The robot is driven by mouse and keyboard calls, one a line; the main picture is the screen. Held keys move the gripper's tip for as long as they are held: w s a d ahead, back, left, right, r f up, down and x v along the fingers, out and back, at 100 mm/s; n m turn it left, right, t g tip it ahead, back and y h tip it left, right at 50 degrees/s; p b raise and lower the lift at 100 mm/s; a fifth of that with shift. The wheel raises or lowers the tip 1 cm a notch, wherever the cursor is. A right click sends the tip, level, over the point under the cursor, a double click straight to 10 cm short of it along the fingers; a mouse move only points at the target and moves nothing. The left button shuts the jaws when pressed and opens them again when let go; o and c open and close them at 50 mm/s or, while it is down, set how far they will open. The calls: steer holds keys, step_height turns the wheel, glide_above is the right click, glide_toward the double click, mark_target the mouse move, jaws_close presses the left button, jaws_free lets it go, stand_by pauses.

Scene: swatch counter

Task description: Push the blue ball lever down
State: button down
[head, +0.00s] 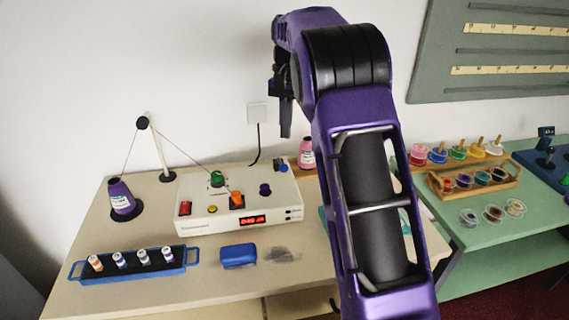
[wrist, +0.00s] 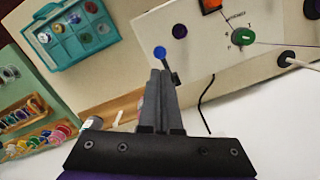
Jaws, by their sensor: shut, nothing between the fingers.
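The blue ball lever (head: 283,168) sits at the back right corner of the white control box (head: 208,226). In the wrist view its blue ball (wrist: 160,52) shows just beyond my fingertips, with part of its dark stem beside them. My gripper (head: 286,134) is shut and empty. It points down above the lever, and in the head view a gap shows between the fingertips and the ball. The gripper also shows in the wrist view (wrist: 160,74); whether it touches the lever cannot be told there.
The box also carries a green knob (head: 217,179), an orange switch (head: 237,200), a purple button (head: 265,189) and a red display. A wall socket (head: 258,113) with a black cable is behind.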

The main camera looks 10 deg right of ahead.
steer(key=shift+f, duration=0.1)
steer(key=b, duration=0.3)
glide_above(281, 163)
steer(key=s, duration=0.3)
steer(key=shift+w+d+f, duration=0.1)
steer(key=shift+d+f, duration=0.05)
steer(key=shift+f, duration=1.55)
steer(key=shift+d+f, duration=0.1)
steer(key=shift+f, duration=1.6)
